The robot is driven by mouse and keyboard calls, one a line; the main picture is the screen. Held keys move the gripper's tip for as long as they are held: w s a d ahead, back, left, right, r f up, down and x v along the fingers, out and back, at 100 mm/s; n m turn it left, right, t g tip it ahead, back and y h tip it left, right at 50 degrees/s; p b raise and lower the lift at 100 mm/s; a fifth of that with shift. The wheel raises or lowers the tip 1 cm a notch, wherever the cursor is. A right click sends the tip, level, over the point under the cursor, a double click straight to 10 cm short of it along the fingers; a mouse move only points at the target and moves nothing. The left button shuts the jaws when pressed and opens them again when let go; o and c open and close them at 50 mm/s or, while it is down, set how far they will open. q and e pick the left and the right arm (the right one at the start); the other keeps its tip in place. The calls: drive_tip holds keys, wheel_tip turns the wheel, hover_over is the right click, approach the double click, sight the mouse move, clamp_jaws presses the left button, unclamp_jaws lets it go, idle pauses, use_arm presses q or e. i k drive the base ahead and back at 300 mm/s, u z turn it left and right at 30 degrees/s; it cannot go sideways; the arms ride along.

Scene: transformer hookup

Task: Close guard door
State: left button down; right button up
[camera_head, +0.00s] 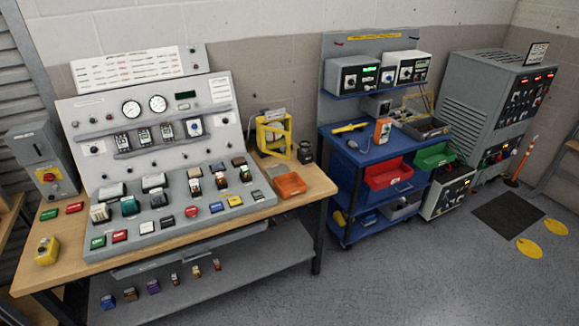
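A yellow frame (273,135) stands at the right end of the wooden bench, beside the sloped control panel. It looks like a guard with a door, but it is too small to tell how far the door stands open. A small dark device (305,151) sits just right of it, and an orange tray (290,185) lies in front. Neither of my grippers is in view.
The control panel (150,108) with gauges and switches fills most of the wooden bench (190,235). A grey box with a red knob (46,176) stands at its left. A blue cart (345,172) with red and green bins stands right of the bench. The front floor is clear.

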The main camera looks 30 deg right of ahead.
sight(262, 128)
drive_tip(key=u, duration=0.15)
drive_tip(key=k, duration=0.35)
drive_tip(key=z, duration=1.3)
drive_tip(key=i, duration=0.75)
drive_tip(key=z, duration=0.6)
drive_tip(key=i, duration=0.85)
drive_tip(key=u, duration=0.4)
drive_tip(key=i, duration=0.8)
drive_tip(key=u, duration=0.65)
